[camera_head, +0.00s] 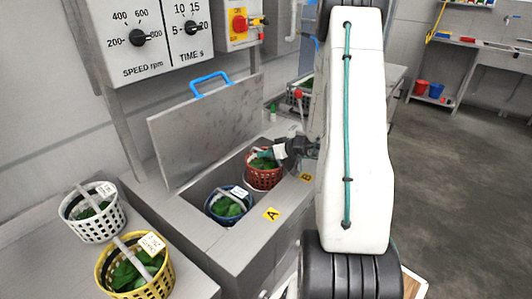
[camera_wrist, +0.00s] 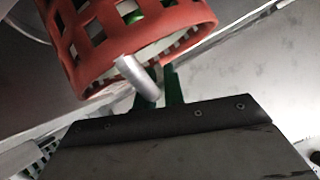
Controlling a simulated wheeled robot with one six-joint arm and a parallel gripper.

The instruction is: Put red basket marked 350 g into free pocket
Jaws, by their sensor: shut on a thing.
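The red basket (camera_head: 264,177) holds greens and is at the opening of the metal tank, next to the yellow B label (camera_head: 306,177). It fills much of the wrist view (camera_wrist: 95,62) at the upper left. My gripper (camera_wrist: 160,88) is shut on its grey handle, which runs between the green fingers. In the head view my gripper (camera_head: 270,154) is at the basket's top. A blue basket (camera_head: 228,216) with greens and a white tag sits in the pocket by the yellow A label (camera_head: 271,214). I cannot tell whether the red basket rests on the pocket floor; its mark is unreadable.
The tank's grey lid (camera_head: 205,125) stands open behind, with a blue handle (camera_head: 210,84). A white basket (camera_head: 92,226) and a yellow basket (camera_head: 150,287) stand on the left counter. The dial panel (camera_head: 160,38) is above. My arm covers the right of the tank.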

